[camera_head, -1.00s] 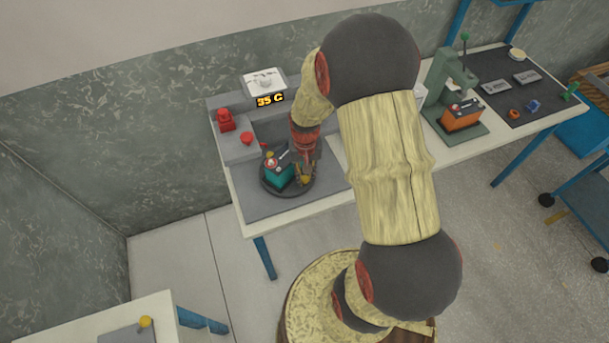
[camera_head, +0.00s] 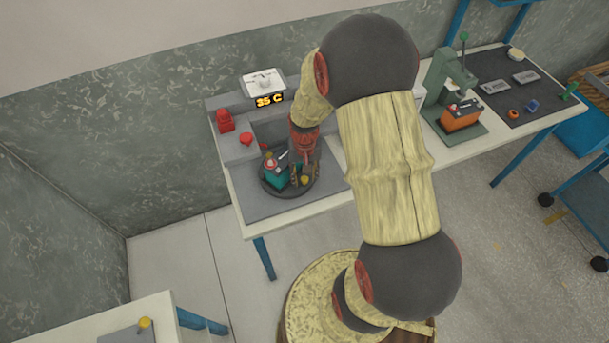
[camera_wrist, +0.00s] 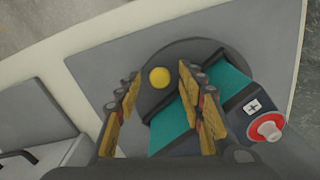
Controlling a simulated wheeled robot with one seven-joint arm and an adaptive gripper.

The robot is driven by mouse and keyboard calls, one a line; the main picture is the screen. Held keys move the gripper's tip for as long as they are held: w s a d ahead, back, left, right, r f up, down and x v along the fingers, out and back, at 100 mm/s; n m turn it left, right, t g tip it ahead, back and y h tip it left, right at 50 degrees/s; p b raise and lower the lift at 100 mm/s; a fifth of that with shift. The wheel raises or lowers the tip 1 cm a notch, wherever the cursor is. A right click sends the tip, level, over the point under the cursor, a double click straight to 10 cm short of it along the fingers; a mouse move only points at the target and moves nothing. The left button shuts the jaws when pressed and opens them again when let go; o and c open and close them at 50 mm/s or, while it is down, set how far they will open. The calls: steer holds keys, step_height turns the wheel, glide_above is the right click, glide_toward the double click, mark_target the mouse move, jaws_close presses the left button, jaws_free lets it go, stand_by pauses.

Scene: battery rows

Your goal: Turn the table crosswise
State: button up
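The round dark turntable (camera_head: 315,186) lies on the grey mat at the left end of the bench. A teal battery (camera_head: 275,176) with a dark top stands on it; the wrist view shows its plus mark and red-and-white terminal (camera_wrist: 267,127). A yellow knob (camera_head: 305,180) sits near the turntable's front rim. My gripper (camera_head: 299,172) is low over the turntable beside the battery. In the wrist view my gripper (camera_wrist: 159,80) is open, and the yellow knob (camera_wrist: 159,77) shows between its fingertips with gaps on both sides. The right finger covers part of the battery.
A green press (camera_head: 447,80) with an orange battery (camera_head: 461,117) stands to the right. The mat's front part is free.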

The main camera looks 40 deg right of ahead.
step_height(320, 180, up, 12)
stand_by(0.6)
